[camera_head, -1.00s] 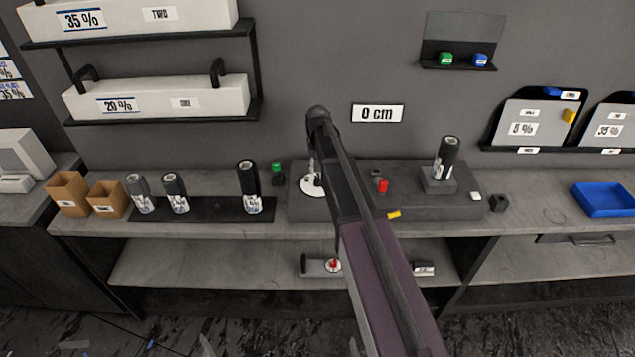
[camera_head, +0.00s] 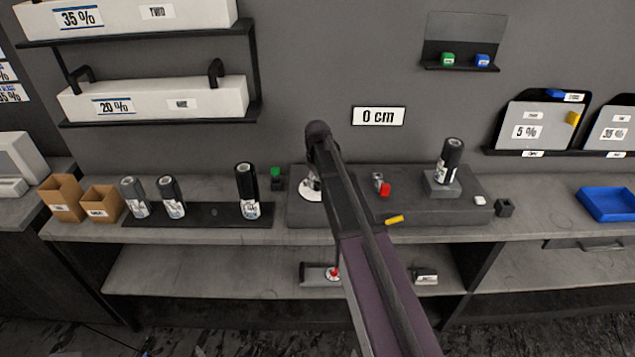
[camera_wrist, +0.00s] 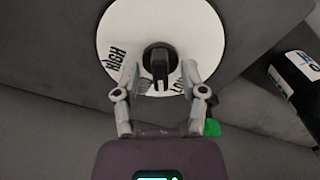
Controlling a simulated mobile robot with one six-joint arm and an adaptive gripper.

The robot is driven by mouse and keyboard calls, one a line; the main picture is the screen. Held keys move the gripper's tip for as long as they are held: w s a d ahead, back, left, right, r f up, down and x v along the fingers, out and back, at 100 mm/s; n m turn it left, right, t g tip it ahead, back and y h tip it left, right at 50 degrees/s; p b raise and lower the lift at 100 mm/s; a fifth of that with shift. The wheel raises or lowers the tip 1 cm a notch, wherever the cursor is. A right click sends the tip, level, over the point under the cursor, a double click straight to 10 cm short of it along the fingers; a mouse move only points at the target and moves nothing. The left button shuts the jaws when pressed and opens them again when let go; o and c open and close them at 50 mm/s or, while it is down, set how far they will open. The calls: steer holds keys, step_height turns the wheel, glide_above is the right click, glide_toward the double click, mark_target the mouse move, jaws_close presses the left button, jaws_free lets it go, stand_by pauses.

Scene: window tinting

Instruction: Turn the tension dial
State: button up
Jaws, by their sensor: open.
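The tension dial (camera_wrist: 112,25) is a white disc with a black knob (camera_wrist: 158,62) and the words HIGH and LOW. In the wrist view it fills the top middle. My gripper (camera_wrist: 159,75) is open, with one finger on each side of the knob; whether the fingers touch it I cannot tell. In the head view the dial (camera_head: 308,190) shows as a white disc at the left end of the dark grey machine block (camera_head: 420,208), partly hidden by my arm. My gripper is hidden behind my arm there.
A dark bottle (camera_head: 247,190) and two grey bottles stand on a black mat left of the block. A green button (camera_head: 275,172) is close by. A red piece (camera_head: 385,189), a yellow piece (camera_head: 394,219) and another bottle (camera_head: 450,160) are to the right.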

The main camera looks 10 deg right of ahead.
steer(key=shift+c, duration=0.2)
jaws_close()
steer(key=shift+n, duration=3)
steer(key=shift+o, duration=0.2)
jaws_free()
steer(key=shift+m, duration=0.4)
